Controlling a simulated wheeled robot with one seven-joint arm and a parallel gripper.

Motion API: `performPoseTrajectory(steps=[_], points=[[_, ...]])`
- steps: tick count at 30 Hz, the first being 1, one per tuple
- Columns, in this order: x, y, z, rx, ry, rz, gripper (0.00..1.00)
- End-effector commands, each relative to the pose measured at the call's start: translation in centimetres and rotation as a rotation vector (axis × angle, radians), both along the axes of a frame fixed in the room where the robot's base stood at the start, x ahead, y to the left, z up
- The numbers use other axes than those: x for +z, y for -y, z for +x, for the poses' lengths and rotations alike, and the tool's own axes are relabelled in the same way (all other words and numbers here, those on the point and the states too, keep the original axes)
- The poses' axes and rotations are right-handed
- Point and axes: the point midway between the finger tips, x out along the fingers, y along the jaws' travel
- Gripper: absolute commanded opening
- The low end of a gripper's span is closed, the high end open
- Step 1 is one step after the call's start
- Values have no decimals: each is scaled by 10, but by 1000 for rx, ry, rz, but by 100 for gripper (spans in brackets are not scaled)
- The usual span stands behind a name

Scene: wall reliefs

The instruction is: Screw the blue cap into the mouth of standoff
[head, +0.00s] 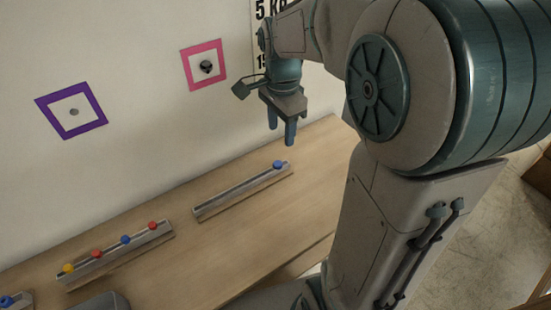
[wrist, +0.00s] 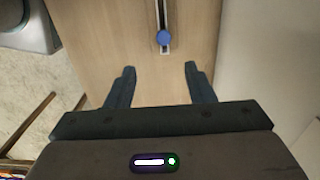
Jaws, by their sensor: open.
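A blue cap (head: 277,165) sits at the right end of a long grey rail on the table. It also shows in the wrist view (wrist: 163,38), ahead of the fingers. My gripper (head: 281,136) points down above the rail's right end, apart from the cap. In the wrist view my gripper (wrist: 158,82) has its two fingers spread with nothing between them. On the wall, a pink square frame surrounds a dark round fitting (head: 206,67), and a purple square frame surrounds a small grey fitting (head: 74,112). I cannot tell which is the standoff.
A second rail (head: 110,258) at the lower left holds a yellow, a blue and red caps. Another blue cap (head: 6,301) shows at the lower left corner. The wooden table (head: 225,240) is clear in front of the rails.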

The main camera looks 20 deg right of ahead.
Motion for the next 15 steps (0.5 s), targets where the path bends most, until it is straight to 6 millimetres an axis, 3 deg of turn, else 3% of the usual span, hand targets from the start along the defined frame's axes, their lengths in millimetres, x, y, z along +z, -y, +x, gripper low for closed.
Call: performPoseTrajectory(steps=[6, 15], points=[[-44, -1, -1, 3, -4, 0, 49], [-68, -2, 0, 5, -2, 0, 49]])
